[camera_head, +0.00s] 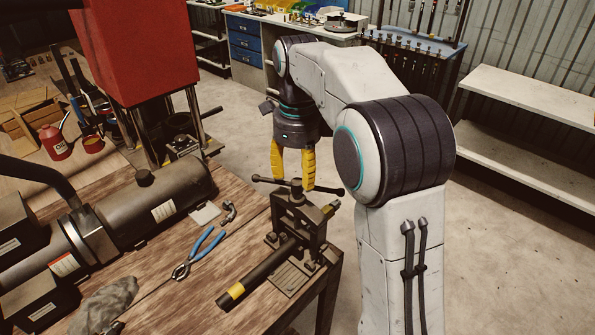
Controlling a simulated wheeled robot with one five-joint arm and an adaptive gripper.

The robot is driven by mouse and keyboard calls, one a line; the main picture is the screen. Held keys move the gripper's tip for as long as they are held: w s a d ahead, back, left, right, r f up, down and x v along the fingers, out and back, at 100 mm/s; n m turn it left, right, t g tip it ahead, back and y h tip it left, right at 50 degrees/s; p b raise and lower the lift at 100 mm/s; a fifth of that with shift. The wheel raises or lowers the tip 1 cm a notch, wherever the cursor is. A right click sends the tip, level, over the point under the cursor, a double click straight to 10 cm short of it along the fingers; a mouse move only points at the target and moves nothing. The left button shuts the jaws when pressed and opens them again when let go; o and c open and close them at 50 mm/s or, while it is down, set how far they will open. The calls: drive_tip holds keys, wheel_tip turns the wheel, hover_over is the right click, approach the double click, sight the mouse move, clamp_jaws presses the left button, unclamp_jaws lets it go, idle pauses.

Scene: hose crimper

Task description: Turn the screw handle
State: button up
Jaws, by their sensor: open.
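The screw handle (269,181) is a thin dark bar across the top of the hose crimper (299,225), which stands at the right end of the wooden table. One end of the bar points left and the other points right. My gripper (293,178) points down with two yellow fingers apart. The fingers show just behind and above the bar. I cannot tell whether they touch it. A dark hose with a yellow band (259,272) lies through the crimper.
On the wooden table (225,248) lie blue-handled pliers (198,252), a small hammer-like tool (229,211), a grey rag (107,304) and a large dark cylinder machine (150,207). A red press (127,48) stands behind. White shelves (527,96) are at the right. Floor beside the table is clear.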

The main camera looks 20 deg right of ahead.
drive_tip(key=shift+r+p, duration=2.65)
drive_tip(key=shift+r, duration=0.2)
drive_tip(key=shift+r, duration=0.1)
wheel_tip(320, 180, up, 12)
drive_tip(key=shift+f, duration=0.2)
